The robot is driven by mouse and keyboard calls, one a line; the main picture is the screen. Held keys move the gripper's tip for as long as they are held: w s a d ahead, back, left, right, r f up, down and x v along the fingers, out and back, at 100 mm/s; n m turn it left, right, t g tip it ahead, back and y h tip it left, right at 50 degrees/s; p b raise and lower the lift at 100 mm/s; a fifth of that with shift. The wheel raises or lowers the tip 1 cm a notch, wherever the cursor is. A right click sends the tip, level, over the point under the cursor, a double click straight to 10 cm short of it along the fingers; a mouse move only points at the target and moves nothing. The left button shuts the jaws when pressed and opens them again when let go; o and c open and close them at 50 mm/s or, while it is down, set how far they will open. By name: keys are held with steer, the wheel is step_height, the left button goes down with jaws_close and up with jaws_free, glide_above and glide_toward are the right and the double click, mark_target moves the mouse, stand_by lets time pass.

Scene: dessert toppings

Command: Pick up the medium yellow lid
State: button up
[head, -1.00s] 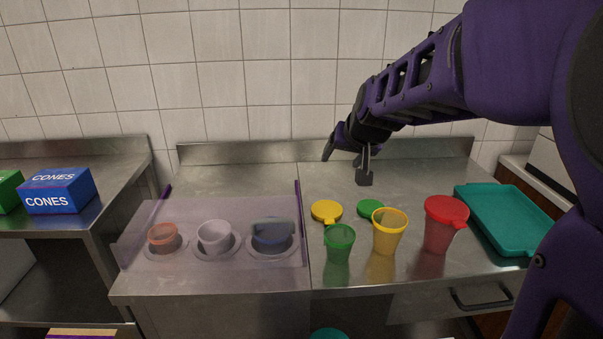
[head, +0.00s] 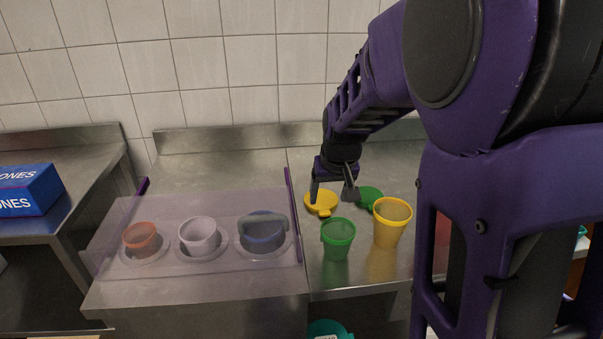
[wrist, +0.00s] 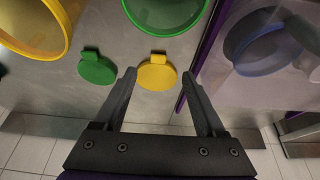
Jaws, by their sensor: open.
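The yellow lid (head: 321,202) lies flat on the steel counter behind the green cup, with a small tab on its rim. In the wrist view the yellow lid (wrist: 157,76) shows between and just beyond the fingertips. My gripper (head: 333,190) is open and empty, right above and behind the lid, pointing down. In the wrist view my gripper (wrist: 159,82) has its fingers spread on either side of the lid's near part. Whether they touch it cannot be told.
The green lid (head: 369,197) lies close on the right. A green cup (head: 338,240) and yellow cup (head: 391,224) stand in front. A clear guard (head: 180,200) with a purple-edged side is on the left, over several bowls. My arm hides the counter's right side.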

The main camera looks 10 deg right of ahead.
mark_target(326, 216)
steer(key=shift+b+x, duration=0.75)
steer(key=shift+x, duration=2.95)
steer(key=shift+d+f, duration=0.15)
steer(key=shift+c, duration=0.3)
jaws_close()
